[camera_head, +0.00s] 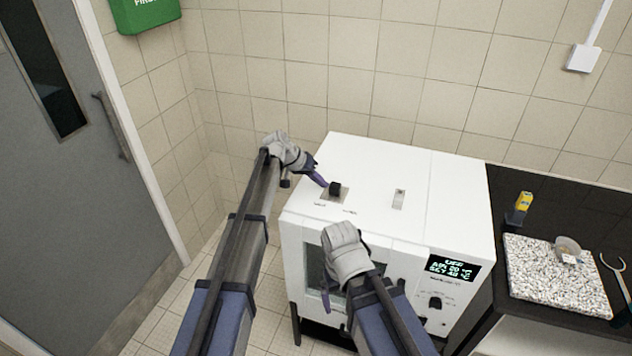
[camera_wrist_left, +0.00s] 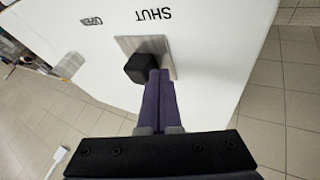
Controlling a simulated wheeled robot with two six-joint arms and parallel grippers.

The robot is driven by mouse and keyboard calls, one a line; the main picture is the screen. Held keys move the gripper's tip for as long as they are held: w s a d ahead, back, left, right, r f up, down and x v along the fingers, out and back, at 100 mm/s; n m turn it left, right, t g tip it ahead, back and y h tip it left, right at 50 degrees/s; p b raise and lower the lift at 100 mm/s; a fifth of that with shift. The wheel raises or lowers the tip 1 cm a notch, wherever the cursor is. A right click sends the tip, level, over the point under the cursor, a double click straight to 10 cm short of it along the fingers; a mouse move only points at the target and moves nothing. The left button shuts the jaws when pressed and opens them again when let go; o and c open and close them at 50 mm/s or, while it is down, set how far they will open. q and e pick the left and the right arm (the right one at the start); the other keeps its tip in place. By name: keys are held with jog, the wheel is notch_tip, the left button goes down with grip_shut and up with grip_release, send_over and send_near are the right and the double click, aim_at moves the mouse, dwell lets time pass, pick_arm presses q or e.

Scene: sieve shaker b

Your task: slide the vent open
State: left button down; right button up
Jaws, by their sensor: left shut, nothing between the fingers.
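The vent on the white oven's top has a black knob (camera_head: 335,187) on a small metal plate (camera_head: 341,196). The knob (camera_wrist_left: 140,69) and plate (camera_wrist_left: 150,45) also show in the left wrist view, with SHUT and OPEN printed upside down beyond them. The knob stands toward the plate's OPEN-side edge there. My left gripper (camera_head: 324,183) is shut and empty, its purple fingertips (camera_wrist_left: 160,74) right beside the knob on the SHUT side. I cannot tell whether they touch it.
The white oven (camera_head: 455,190) has a lit display (camera_head: 453,267) and dials in front. To the right, a dark bench holds a speckled slab (camera_head: 555,280) and a yellow-topped item (camera_head: 522,205). A tiled wall stands behind.

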aim_at(343, 197)
pick_arm(q)
jog(key=d, duration=0.2)
jog(key=s+d, duration=0.1)
jog(key=d, duration=0.1)
jog(key=s+d, duration=0.1)
jog(key=d, duration=0.2)
jog(key=shift+s+d, duration=0.1)
jog(key=shift+s, duration=0.1)
pick_arm(e)
jog(key=shift+a, duration=0.1)
